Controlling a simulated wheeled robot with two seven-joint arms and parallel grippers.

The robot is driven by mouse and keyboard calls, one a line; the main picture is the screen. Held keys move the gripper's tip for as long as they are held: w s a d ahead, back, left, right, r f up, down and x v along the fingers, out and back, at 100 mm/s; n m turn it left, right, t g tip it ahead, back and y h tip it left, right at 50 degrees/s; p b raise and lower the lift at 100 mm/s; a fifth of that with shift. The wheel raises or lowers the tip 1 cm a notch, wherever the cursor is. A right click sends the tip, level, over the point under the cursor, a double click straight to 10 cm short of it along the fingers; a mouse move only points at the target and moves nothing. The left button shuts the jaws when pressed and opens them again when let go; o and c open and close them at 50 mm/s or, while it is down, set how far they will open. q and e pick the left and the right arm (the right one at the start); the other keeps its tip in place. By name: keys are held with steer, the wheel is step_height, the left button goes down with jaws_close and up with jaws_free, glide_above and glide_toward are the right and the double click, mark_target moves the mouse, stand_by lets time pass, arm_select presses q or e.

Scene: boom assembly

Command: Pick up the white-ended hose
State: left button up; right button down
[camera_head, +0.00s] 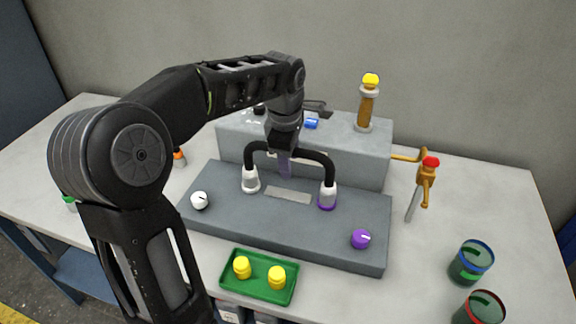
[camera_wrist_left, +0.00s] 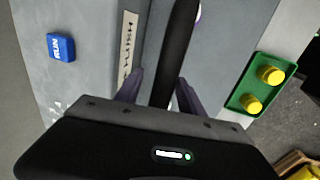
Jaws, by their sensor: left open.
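The hose (camera_head: 316,156) is a black arch with white end sleeves, standing on the grey panel (camera_head: 340,240). Its left end (camera_head: 251,181) sits at a white port, and its right end (camera_head: 327,195) at a purple ring. My left gripper (camera_head: 284,165) reaches down at the middle of the arch from behind. In the left wrist view the black hose (camera_wrist_left: 175,55) runs between the two open purple-grey fingers (camera_wrist_left: 158,92), one on each side. Whether the fingers touch it I cannot tell. My right gripper is not in view.
A white knob (camera_head: 199,201) and a purple knob (camera_head: 361,239) flank the hose. A green tray (camera_head: 228,280) with two yellow caps lies in front. A grey block (camera_head: 350,160) with a blue RUN button (camera_head: 311,123) stands behind. Rimmed cups (camera_head: 470,263) stand at the right.

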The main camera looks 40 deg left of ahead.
arm_select(q)
steer(key=shift+c, duration=0.4)
jaws_close()
steer(key=shift+r, duration=0.1)
stand_by(0.8)
